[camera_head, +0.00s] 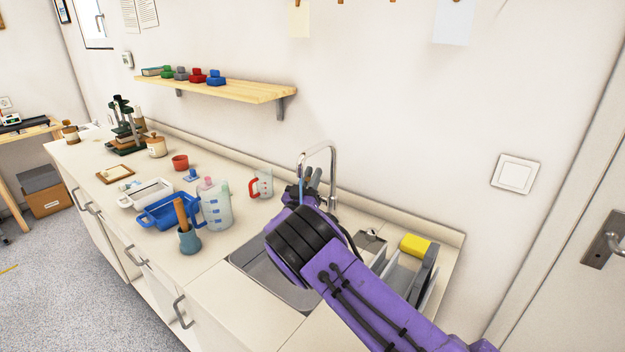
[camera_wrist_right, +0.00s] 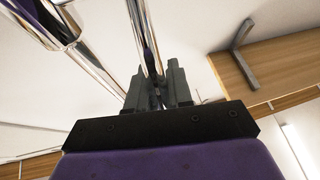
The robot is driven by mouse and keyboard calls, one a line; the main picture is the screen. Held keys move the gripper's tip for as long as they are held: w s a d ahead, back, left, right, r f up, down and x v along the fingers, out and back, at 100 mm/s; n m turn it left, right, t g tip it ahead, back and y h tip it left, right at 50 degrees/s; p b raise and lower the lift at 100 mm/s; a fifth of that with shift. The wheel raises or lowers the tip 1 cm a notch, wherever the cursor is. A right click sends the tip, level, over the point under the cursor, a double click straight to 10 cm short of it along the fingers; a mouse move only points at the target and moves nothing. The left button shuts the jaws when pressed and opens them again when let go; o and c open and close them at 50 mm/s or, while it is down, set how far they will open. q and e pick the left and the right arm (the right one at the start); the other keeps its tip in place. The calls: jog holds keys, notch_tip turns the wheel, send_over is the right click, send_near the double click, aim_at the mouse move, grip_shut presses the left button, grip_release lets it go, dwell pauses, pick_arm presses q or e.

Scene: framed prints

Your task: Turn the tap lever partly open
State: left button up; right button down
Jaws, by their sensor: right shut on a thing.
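The chrome tap (camera_head: 333,165) stands at the back of the sink (camera_head: 245,262), its spout arching up and over to the left. My right gripper (camera_head: 311,184) is at the tap, partly hidden behind my purple forearm. In the right wrist view, my right gripper (camera_wrist_right: 159,85) is shut on the slim chrome tap lever (camera_wrist_right: 143,38), which runs up from between the fingers. The thicker chrome tap body (camera_wrist_right: 88,58) lies to the left of the fingers. A thin light-blue streak shows below the spout, perhaps water. My left gripper is not in view.
A rack with a yellow sponge (camera_head: 415,245) is at right. A wall shelf (camera_head: 225,88) hangs above.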

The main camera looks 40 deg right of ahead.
jog(key=c, duration=1.1)
grip_release()
